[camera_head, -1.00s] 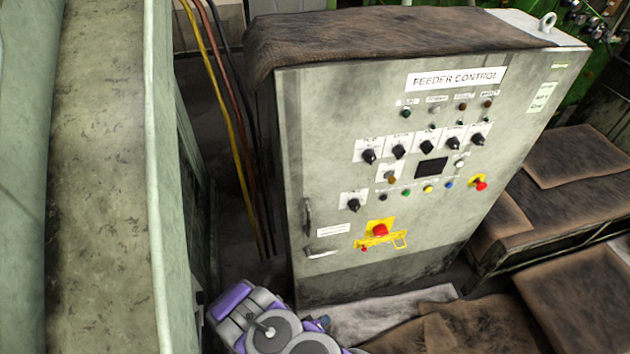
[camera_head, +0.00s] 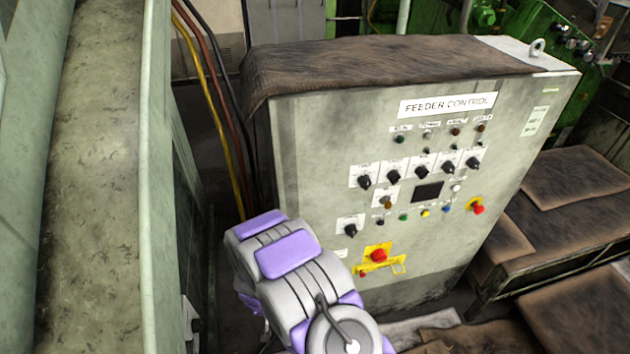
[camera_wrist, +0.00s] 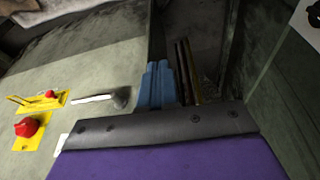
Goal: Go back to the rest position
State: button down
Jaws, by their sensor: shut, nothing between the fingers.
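My gripper (camera_wrist: 157,85) shows in the wrist view as blue fingers held together beyond a dark plate and a purple cover. It is shut and empty. In the head view my arm is folded in front of the lower left of the feeder control cabinet (camera_head: 310,150), and the gripper's fingers cannot be made out there. The gripper appears apart from the cabinet.
A tall pale green machine panel (camera_head: 95,180) stands close on the left. Yellow and dark cables (camera_head: 222,130) hang in the gap beside the cabinet. Brown mats on a low bench (camera_head: 555,215) lie to the right. Green machinery (camera_head: 490,20) is behind.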

jog(key=s+d+r+g+y, duration=0.1)
jog(key=s+d+r+y, duration=0.15)
jog(key=r, duration=1.05)
jog(key=s+d+r+g+y, duration=0.1)
jog(key=d+r+g, duration=0.15)
jog(key=r, duration=1.05)
jog(key=s+d+r+h, duration=0.1)
jog(key=s+d+r, duration=0.4)
jog(key=s+d, duration=0.2)
jog(key=s+d+r+m+g+h, duration=0.1)
jog(key=s+d+r, duration=0.4)
jog(key=s+d, duration=0.2)
jog(key=s+d+r+h, duration=0.1)
jog(key=s+d+r, duration=0.4)
jog(key=s, duration=0.6)
jog(key=d, duration=0.2)
jog(key=shift+d+r+m+g+h, duration=0.15)
jog(key=shift+d+m+g+h, duration=0.2)
jog(key=shift+d+m, duration=0.05)
